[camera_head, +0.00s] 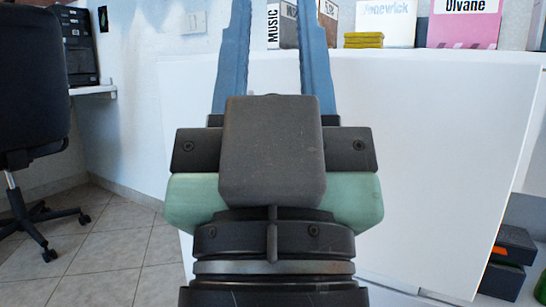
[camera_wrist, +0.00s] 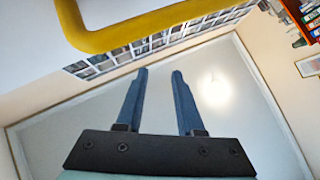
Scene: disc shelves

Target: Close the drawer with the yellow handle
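A thick yellow bar with a rounded bend, seemingly the yellow handle (camera_wrist: 140,32), crosses the top left of the wrist view, close to the camera. It does not show in the head view. My gripper (camera_wrist: 159,72) is open, its two blue fingers apart with nothing between them. In the wrist view the fingertips lie below the yellow bar, apart from it in the picture. In the head view my gripper (camera_head: 275,8) points up, its fingertips at or beyond the top edge. I cannot make out the drawer itself or how far it is open.
A white unit (camera_head: 440,130) stands behind my gripper, with disc cases including a pink one (camera_head: 464,25) and a yellow stack (camera_head: 363,40) on top. An office chair (camera_head: 30,90) is at left on a tiled floor (camera_head: 110,255). Dark boxes (camera_head: 512,245) sit at lower right.

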